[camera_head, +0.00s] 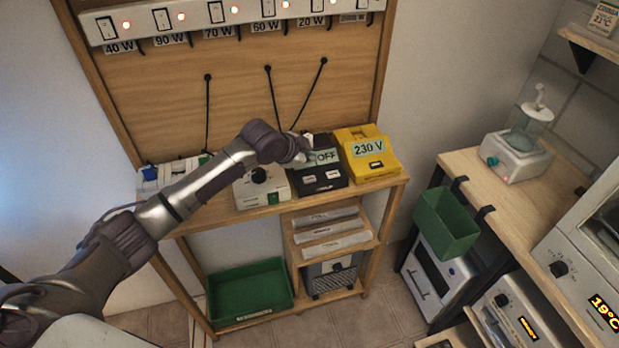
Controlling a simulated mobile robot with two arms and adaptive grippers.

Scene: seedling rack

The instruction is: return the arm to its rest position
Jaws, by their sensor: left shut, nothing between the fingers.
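My left arm reaches in from the lower left, stretched out over the wooden rack shelf (385,186). My left gripper (303,155) is at its far end, shut and empty. It is at the left edge of the black box (318,178) labelled "OFF" and hides part of it. I cannot tell whether the fingers touch the box. My right gripper is not in view.
A white box with a black knob (260,188) and a yellow "230 V" box (370,152) flank the black box. A switch strip (230,18) runs above. A green crate (250,290) stands below; a green bin (447,222) hangs at the right bench (505,205).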

